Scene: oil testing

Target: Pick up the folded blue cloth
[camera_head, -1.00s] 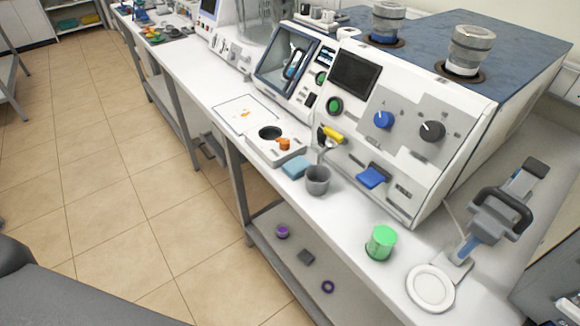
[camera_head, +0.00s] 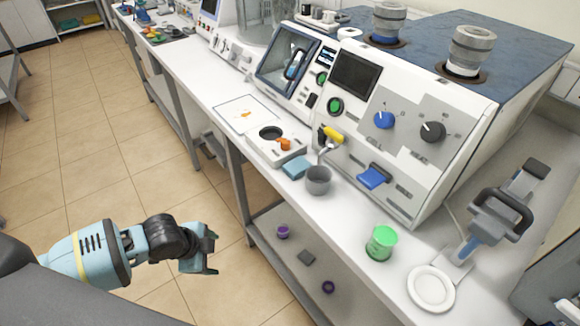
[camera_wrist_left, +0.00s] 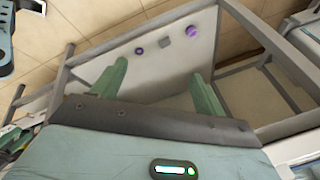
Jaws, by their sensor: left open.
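The folded blue cloth (camera_head: 296,167) lies flat on the white bench top, between the white block with the round hole and the grey cup. My left gripper (camera_head: 212,256) has come in from the left and hangs over the floor in front of the bench, well short of the cloth. It is open and empty. In the left wrist view its two green fingers (camera_wrist_left: 158,85) stand apart, with the lower shelf beyond them. The cloth does not show in the wrist view. My right gripper is not in view.
The grey cup (camera_head: 318,180) stands close to the cloth's right. The white block (camera_head: 276,150) with an orange piece is behind-left. A green container (camera_head: 381,243) and white dish (camera_head: 431,288) are farther right. The machine (camera_head: 400,130) rises behind. The bench's front edge lies between gripper and cloth.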

